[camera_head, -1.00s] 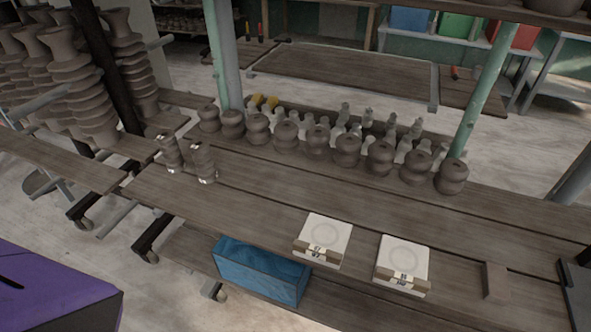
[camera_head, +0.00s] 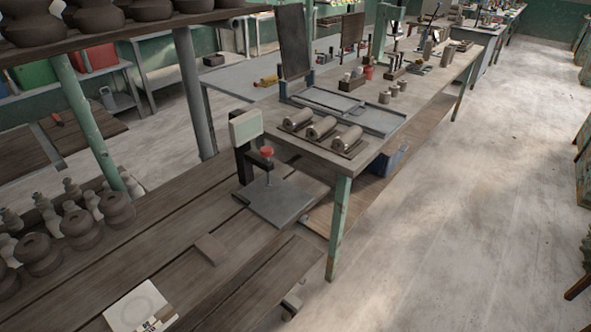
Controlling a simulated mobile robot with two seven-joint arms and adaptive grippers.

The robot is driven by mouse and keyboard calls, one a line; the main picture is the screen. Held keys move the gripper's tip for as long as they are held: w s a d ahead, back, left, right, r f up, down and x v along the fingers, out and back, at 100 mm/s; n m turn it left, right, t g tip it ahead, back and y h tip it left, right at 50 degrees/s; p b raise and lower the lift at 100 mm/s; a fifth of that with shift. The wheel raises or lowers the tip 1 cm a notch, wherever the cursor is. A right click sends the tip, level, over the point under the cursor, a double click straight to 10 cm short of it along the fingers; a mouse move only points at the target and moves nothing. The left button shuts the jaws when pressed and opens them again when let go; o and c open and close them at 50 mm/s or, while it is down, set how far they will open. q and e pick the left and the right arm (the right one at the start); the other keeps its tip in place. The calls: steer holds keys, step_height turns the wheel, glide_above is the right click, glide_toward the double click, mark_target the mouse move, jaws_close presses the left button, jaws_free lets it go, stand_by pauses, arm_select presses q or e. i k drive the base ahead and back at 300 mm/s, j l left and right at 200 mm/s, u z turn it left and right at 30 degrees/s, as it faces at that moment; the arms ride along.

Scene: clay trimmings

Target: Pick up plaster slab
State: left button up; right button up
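One white plaster slab (camera_head: 138,306) lies on the wooden table at the bottom left. It is square, with a faint round mark on top and a brown clip or label at its front edge. The bottom of the picture cuts it off slightly. No second slab shows now. Neither of my grippers is in view.
A scale (camera_head: 281,198) with a flat grey plate and upright display stands right of the slab. A small wooden block (camera_head: 211,249) lies between them. Clay pots (camera_head: 80,228) line the left. A workbench (camera_head: 345,166) with metal cylinders stands beyond. Open floor (camera_head: 460,220) lies at right.

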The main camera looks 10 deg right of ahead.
mark_target(144, 309)
steer(key=u, duration=1.05)
